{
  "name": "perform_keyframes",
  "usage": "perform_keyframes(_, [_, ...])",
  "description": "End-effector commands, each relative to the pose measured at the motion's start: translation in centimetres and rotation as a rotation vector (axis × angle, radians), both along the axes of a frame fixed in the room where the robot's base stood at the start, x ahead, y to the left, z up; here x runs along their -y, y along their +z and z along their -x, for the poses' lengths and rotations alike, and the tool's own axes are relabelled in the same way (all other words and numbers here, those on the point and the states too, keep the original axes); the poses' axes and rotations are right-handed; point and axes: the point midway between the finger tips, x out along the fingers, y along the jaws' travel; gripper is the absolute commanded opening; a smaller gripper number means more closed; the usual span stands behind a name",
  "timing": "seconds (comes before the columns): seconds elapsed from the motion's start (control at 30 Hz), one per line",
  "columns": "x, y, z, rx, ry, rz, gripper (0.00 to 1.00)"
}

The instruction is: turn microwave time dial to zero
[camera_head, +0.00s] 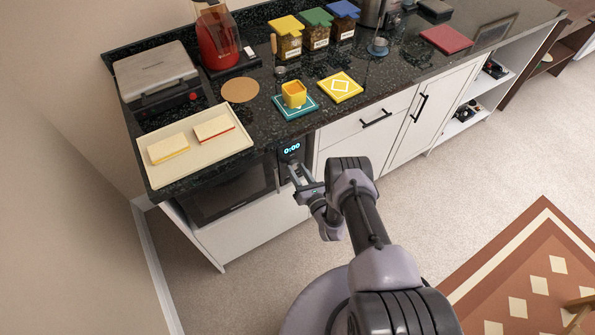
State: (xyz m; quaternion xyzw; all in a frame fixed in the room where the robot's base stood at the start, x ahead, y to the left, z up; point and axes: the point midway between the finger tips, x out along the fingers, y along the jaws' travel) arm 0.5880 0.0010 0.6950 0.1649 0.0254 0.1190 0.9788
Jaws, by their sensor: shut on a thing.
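The microwave (228,192) sits in the cabinet opening under the dark counter, with its dark door facing me. Its control panel is at its right side, and the blue display (291,149) reads 0:00. My gripper (296,172) is at the panel just below the display. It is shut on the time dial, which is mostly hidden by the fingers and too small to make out. My arm reaches up to it from the lower right and covers part of the cabinet front.
The counter edge (240,166) overhangs the microwave just above my gripper. On it are a cream tray (185,163) with two blocks, a yellow cup (294,94) and several jars. A white drawer (350,122) is to the right.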

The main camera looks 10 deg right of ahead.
Motion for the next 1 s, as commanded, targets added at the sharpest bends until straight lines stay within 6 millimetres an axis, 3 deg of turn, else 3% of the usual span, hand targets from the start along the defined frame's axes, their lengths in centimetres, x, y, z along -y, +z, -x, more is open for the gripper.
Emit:
perform_keyframes(0.4, [0.03,-0.10,0.05,0.043,-0.001,0.135,0.00])
perform_keyframes(0.9, [0.04,-0.06,0.02,0.047,0.000,0.148,0.00])
perform_keyframes(0.93, [0.03,-0.06,0.01,0.047,0.000,0.148,0.42])
perform_keyframes(1.0, [0.04,-0.05,0.01,0.048,0.000,0.147,0.56])
